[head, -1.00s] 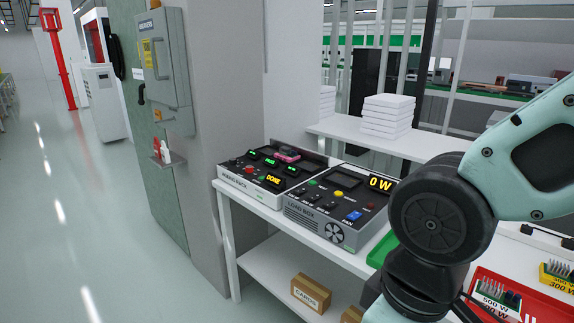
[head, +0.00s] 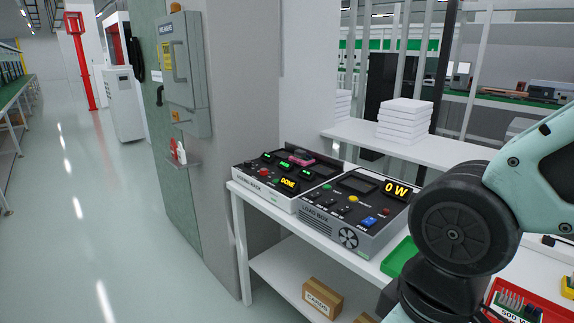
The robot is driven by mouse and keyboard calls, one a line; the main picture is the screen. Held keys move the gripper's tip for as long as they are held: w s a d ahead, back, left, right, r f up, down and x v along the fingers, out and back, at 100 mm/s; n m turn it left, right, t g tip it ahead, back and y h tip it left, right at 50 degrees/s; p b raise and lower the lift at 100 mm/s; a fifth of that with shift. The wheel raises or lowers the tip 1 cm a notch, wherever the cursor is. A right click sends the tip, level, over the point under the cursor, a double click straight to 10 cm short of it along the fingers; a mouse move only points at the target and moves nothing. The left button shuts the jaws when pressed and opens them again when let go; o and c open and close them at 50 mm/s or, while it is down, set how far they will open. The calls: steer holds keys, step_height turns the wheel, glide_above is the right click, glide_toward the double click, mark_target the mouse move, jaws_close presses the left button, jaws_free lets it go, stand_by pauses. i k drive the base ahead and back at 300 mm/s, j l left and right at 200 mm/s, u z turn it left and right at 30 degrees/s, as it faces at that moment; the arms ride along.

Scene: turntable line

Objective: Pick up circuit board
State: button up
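Small circuit boards with upright parts stand in a red tray (head: 549,315) at the lower right, partly cut off by the picture edge. The nearest visible board (head: 516,301) is green and sits behind a "500 W" label. A small pink item (head: 302,158) lies on the left tester box; I cannot tell what it is. My arm fills the right side of the picture. My gripper is outside the view, so its state and anything in it are hidden.
A tester box reading "DONE" (head: 268,183) and a load box reading "0 W" (head: 352,212) stand on the white bench (head: 237,188). A green tray (head: 398,258) is beside them. A cardboard box (head: 322,297) is on the lower shelf. Open floor (head: 100,215) lies left.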

mark_target(300, 157)
steer(key=i+j, duration=2.3)
